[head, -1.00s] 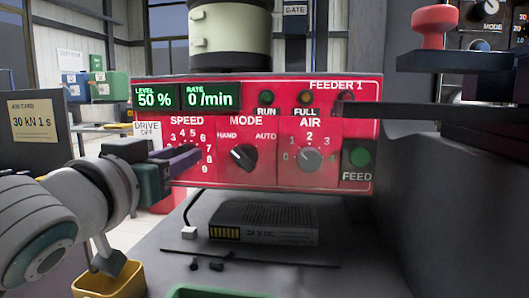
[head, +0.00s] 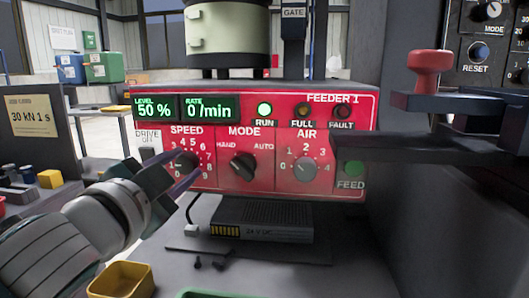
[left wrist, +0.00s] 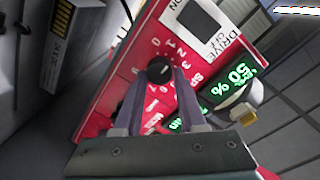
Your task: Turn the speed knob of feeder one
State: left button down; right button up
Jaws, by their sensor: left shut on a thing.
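The red feeder 1 panel (head: 270,184) stands in front of me, with its SPEED dial at the left. The dark round speed knob (head: 185,161) is partly hidden by my fingers in the head view. In the left wrist view the knob (left wrist: 159,70) sits between the fingertips. My left gripper (left wrist: 158,82) is shut on the knob, with a finger on each side; it also shows in the head view (head: 180,172). The knob's pointer setting is hard to read. The rate display (head: 210,107) reads 0 /min, and the green RUN lamp (head: 265,109) is lit. My right gripper is not in view.
The MODE knob (head: 243,166) and AIR knob (head: 304,168) are right of the dial. A black 24 V DC box (head: 262,219) lies below. A yellow bin (head: 121,280) stands near my left arm. A red mushroom-shaped knob (head: 433,65) stands above a dark ledge at right.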

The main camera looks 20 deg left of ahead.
pick_arm(q)
jog(key=m+p, duration=0.1)
jog(key=m, duration=0.2)
jog(key=shift+m, duration=0.3)
jog(key=m, duration=0.4)
jog(key=shift+d+f+p, duration=0.1)
jog(key=shift+p, duration=0.3)
jog(key=shift+m, duration=0.3)
jog(key=shift+c, duration=2.4)
grip_release()
jog(key=shift+y, duration=0.3)
